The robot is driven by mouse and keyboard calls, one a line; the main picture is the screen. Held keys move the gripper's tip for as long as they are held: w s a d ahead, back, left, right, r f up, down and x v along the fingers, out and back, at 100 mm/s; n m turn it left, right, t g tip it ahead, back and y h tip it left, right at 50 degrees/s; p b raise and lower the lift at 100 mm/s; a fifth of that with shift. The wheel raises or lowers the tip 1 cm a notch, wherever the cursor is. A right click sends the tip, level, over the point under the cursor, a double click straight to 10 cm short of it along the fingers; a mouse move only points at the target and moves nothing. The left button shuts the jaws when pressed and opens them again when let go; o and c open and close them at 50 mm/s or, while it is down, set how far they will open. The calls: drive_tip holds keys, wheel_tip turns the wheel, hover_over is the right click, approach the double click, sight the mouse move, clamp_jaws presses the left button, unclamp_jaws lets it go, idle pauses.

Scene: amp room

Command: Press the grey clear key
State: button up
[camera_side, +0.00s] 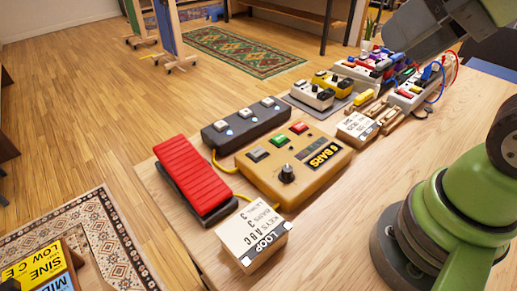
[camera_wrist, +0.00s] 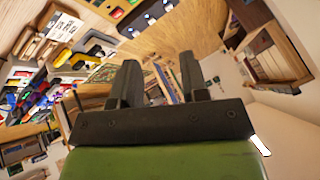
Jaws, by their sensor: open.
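The grey key (camera_side: 257,154) sits at the left end of a row of keys on a tan box (camera_side: 250,178), in the side view. Beside it are a green key (camera_side: 280,140) and a red key (camera_side: 299,127). The box also carries a black knob (camera_side: 287,173) and a dark display reading "8 BARS" (camera_side: 319,154). My gripper (camera_wrist: 158,78) is open and empty in the wrist view, pointing across the room above the table. Its fingertips are outside the side view. Part of the tan box (camera_wrist: 112,6) shows at the wrist view's top edge.
A red pedal (camera_side: 190,170) and a dark box with several switches (camera_side: 245,124) lie left of the tan box. A "LOOP" card block (camera_side: 254,235) stands in front. Several pedals and cables (camera_side: 400,85) crowd the back right. Bare wood (camera_side: 345,215) lies right of the box.

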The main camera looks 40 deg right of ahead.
clamp_jaws()
idle(1.5)
